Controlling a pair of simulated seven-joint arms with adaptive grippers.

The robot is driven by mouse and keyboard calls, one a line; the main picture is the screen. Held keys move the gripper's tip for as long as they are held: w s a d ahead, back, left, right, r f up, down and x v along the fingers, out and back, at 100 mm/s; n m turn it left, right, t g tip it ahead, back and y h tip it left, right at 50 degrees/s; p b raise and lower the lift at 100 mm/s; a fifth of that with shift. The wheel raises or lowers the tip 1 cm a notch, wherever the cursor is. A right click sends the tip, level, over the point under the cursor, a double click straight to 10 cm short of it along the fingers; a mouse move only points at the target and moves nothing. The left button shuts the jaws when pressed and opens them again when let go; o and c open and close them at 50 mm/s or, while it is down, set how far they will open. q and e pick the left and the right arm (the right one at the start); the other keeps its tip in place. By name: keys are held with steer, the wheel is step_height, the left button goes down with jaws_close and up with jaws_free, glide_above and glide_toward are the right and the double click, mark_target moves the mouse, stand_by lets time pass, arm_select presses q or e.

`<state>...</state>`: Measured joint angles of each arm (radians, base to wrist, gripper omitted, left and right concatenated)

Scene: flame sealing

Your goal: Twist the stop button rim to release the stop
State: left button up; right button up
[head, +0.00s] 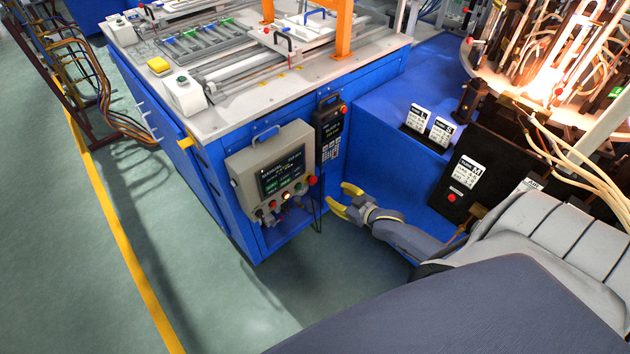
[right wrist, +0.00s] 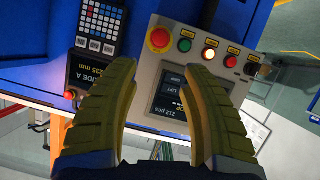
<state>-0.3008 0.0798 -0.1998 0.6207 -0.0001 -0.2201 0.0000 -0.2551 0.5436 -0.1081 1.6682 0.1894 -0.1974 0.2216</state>
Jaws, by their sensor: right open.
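The stop button (head: 312,181) is a red mushroom knob at the right end of the grey control panel (head: 240,168) on the blue machine. In the right wrist view the stop button (right wrist: 159,40) has a yellow ring around it and sits just beyond the gap between the fingertips. My right gripper (head: 342,199) is open and empty, its yellow fingers pointing toward the panel, to the right of the button and apart from it. The fingers of my right gripper (right wrist: 157,72) frame the panel screen in the wrist view. My left gripper is not in view.
Beside the stop button is a row of small buttons and lamps (right wrist: 209,53). A black keypad pendant (head: 330,130) hangs to the right of the panel. A blue bench with label cards (head: 418,117) stands at right, near a glowing flame machine (head: 560,80).

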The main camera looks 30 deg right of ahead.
mark_target(315, 182)
steer(key=x, duration=1.5)
steer(key=shift+w, duration=0.15)
steer(key=shift+f, duration=0.1)
steer(key=shift+c, duration=0.6)
jaws_close()
